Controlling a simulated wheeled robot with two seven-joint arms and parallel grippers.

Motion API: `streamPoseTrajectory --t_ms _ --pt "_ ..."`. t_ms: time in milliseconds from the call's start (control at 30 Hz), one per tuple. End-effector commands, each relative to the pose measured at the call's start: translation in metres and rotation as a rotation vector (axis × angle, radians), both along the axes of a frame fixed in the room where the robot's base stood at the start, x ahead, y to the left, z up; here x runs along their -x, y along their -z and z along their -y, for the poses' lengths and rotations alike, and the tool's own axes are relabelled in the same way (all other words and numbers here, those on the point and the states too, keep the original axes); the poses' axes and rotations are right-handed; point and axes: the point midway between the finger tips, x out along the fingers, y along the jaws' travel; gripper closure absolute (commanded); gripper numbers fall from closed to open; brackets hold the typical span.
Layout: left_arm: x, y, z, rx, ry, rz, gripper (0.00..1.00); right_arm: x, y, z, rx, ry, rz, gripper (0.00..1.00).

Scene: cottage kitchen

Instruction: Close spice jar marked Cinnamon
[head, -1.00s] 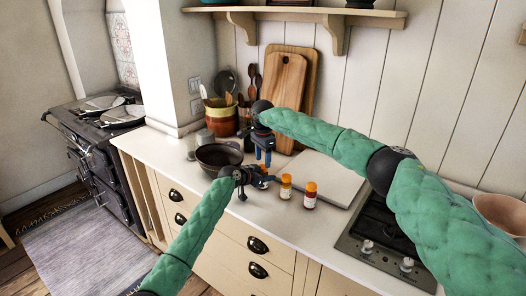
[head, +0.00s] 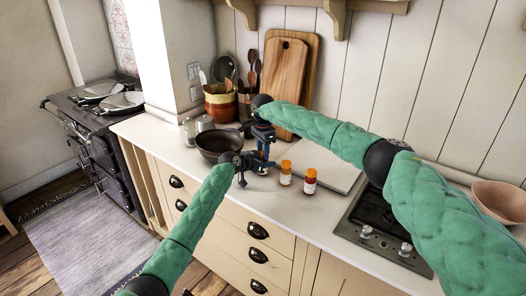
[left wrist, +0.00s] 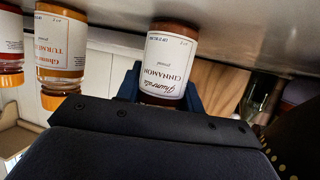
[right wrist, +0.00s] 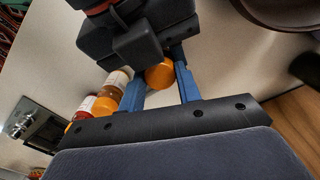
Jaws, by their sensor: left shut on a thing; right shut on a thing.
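The cinnamon jar (left wrist: 168,62) fills the middle of the left wrist view, its brown body and white "Cinnamon" label upside down in that picture. My left gripper (left wrist: 165,92) is shut on it, with a blue finger on each side. In the head view my left gripper (head: 259,167) is low over the counter, hiding most of the jar. My right gripper (head: 265,150) is just above it, pointing down. In the right wrist view an orange lid (right wrist: 160,74) sits between the blue fingers of my right gripper (right wrist: 160,88). I cannot tell whether the lid is seated on the jar.
The turmeric jar (head: 285,174) and a red spice jar (head: 309,182), both orange-capped, stand close on the right. A dark pan (head: 217,145) is left behind the grippers. A pale board (head: 322,167) and hob (head: 375,222) lie right. The front counter edge is near.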

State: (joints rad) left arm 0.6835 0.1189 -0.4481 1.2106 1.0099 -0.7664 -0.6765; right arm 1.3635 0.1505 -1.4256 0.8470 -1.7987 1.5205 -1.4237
Motion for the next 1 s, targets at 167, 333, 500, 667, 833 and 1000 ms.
streamPoseTrajectory --t_ms 167,333,500,667,833,1000 --pt "0.0006 0.0003 0.0009 0.0 0.001 0.0 1.0 -0.0007 -0.0004 0.0003 0.0 0.135 0.002 0.94" --pt "0.0007 0.0002 0.001 0.0 0.002 0.0 1.0 -0.0007 -0.0003 0.0003 0.0 0.255 0.002 0.94" --pt "0.0007 0.0003 0.0012 0.0 0.002 0.0 1.0 -0.0008 -0.0005 0.0003 0.0 0.276 0.002 0.94" --pt "0.0009 0.0004 0.0013 0.0 0.002 0.0 1.0 -0.0009 -0.0006 0.0003 0.0 0.275 0.003 0.94" --pt "0.0007 0.0004 0.0012 0.001 0.002 -0.001 1.0 -0.0006 -0.0005 0.0002 0.0 0.275 0.002 0.45" --pt "0.0005 0.0003 0.0007 0.0 0.001 0.0 1.0 -0.0004 -0.0003 0.0001 0.0 0.274 0.001 0.45"
